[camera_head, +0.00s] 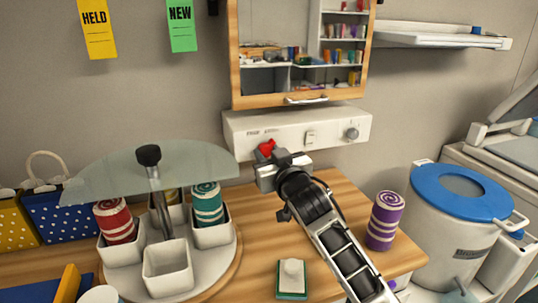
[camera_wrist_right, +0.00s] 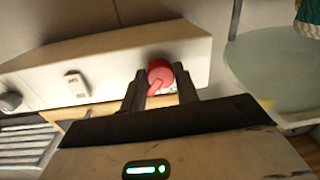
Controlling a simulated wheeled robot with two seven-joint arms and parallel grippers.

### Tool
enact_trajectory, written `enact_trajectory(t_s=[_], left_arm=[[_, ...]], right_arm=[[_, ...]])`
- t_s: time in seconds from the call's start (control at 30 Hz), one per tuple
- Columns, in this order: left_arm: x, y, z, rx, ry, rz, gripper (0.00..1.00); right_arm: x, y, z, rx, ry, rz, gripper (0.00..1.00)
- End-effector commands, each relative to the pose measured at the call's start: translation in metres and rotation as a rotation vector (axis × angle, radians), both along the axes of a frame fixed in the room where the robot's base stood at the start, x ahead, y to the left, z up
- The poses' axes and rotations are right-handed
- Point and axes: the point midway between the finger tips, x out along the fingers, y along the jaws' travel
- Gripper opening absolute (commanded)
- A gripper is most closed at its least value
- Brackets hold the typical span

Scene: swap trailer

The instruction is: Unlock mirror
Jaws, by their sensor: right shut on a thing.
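The mirror (camera_head: 290,45) has a wooden frame and hangs on the wall at the top middle of the head view, with a small handle at its lower edge. Below it a white panel (camera_head: 255,138) carries a red knob (camera_head: 266,147), a small switch and a grey dial. My right gripper (camera_head: 272,160) is at the panel's lower left, shut on the red knob. The right wrist view shows the red knob (camera_wrist_right: 160,75) between the two fingers of the right gripper (camera_wrist_right: 161,90). My left gripper is not in view.
A round carousel (camera_head: 168,296) with white cups, rolled towels and a glass half-disc stands at left. A purple roll (camera_head: 384,220) stands at the counter's right. A blue-lidded bin (camera_head: 455,225) is beyond it. A green-based block (camera_head: 292,278) lies in front.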

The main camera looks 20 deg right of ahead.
Motion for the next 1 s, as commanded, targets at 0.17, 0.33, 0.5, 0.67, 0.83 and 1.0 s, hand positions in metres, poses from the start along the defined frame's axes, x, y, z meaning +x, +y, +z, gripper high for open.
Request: enact_trajectory(t_s=[0.17, 0.33, 0.5, 0.67, 0.83, 1.0], left_arm=[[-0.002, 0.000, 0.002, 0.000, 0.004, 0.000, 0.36], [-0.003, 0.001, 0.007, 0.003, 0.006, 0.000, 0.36], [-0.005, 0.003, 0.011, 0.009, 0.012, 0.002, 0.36], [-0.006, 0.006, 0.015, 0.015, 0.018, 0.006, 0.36], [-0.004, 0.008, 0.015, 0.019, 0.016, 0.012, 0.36], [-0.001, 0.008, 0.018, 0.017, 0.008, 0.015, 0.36]], right_arm=[[0.000, 0.000, 0.000, -0.030, 0.001, 0.001, 0.08], [0.000, 0.000, 0.002, -0.108, -0.001, 0.001, 0.08], [0.000, 0.000, 0.002, -0.236, -0.005, 0.002, 0.08], [0.000, 0.000, 0.002, -0.385, -0.009, 0.001, 0.08], [0.000, -0.001, 0.001, -0.548, -0.015, 0.001, 0.08], [0.000, 0.000, 0.001, -0.709, -0.023, 0.002, 0.08]])
